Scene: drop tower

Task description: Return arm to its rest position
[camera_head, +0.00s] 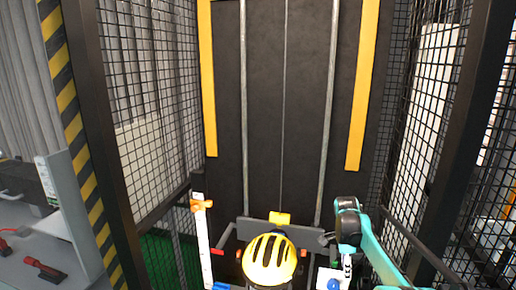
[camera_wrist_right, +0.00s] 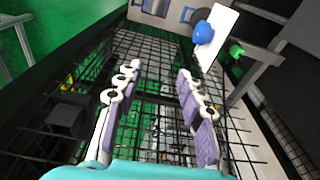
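My right arm, teal with a dark joint, comes in from the lower right in the head view. My right gripper (camera_head: 346,268) points down there, right of the yellow slotted helmet (camera_head: 268,262) and apart from it. In the right wrist view my right gripper (camera_wrist_right: 160,80) shows two white fingers with purple pads, spread wide. My left gripper is in neither view.
A blue knob (camera_wrist_right: 203,32) on a white plate lies beyond the right fingertips. Mesh cage walls (camera_head: 150,100) and dark posts (camera_head: 470,110) flank the tower. A white upright with an orange clamp (camera_head: 201,205) stands left of the helmet. A bench with red-handled tools (camera_head: 45,269) is at far left.

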